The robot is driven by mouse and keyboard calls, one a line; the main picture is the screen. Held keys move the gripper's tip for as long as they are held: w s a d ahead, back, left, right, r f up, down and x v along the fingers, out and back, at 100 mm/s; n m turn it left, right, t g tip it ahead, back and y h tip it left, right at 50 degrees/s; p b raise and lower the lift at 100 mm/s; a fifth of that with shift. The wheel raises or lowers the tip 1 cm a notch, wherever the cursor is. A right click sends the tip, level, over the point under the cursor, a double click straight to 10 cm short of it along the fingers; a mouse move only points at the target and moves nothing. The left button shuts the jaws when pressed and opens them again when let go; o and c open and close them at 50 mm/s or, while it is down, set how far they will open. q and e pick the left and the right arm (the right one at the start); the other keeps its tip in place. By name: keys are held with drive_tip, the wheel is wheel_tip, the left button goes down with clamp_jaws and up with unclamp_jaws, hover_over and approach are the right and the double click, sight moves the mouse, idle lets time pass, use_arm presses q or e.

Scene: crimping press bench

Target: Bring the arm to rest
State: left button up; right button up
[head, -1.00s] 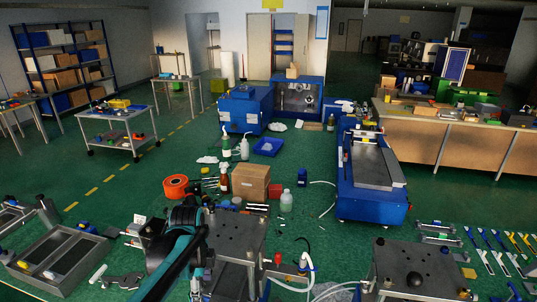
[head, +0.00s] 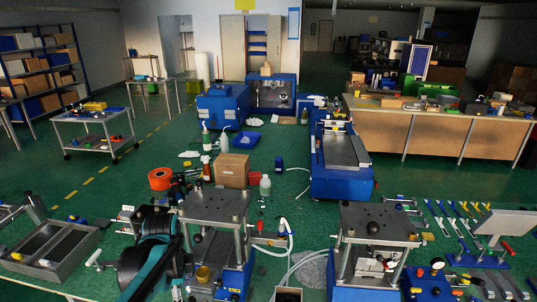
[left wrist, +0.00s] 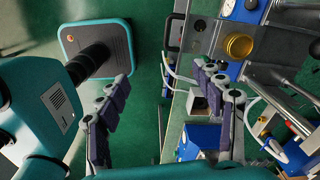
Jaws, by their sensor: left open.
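My left arm (head: 155,255), teal and black, is folded low at the lower left of the head view, beside the left press. Its gripper is not clear there. In the left wrist view my left gripper (left wrist: 165,108) has its two dark jointed fingers spread wide apart, with nothing between them. The gap looks down on green floor and the bench edge. My right gripper is not in view.
The left press (head: 225,207) and right press (head: 357,220) stand on the front bench. A brass cup (left wrist: 238,46) sits beyond the right-hand finger; the cup (head: 203,275) also shows below the left press. A grey tray (head: 50,252) lies left.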

use_arm(q)
drive_tip(key=s+d+f+n+t+b, duration=0.2)
drive_tip(key=s+f+n+b, duration=0.3)
drive_tip(key=n, duration=0.3)
drive_tip(key=s+d+f+n+t+b, duration=0.2)
drive_tip(key=s+f+n+t+b, duration=0.2)
drive_tip(key=s+f+n+b, duration=0.1)
drive_tip(key=n+b, duration=0.1)
drive_tip(key=n, duration=0.1)
drive_tip(key=shift+d+n+t+b, duration=0.3)
drive_tip(key=shift+d+n+b, duration=0.05)
drive_tip(key=shift+n, duration=0.05)
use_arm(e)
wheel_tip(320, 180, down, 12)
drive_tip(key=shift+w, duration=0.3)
use_arm(q)
drive_tip(key=shift+s+f, duration=0.1)
drive_tip(key=shift+f, duration=0.05)
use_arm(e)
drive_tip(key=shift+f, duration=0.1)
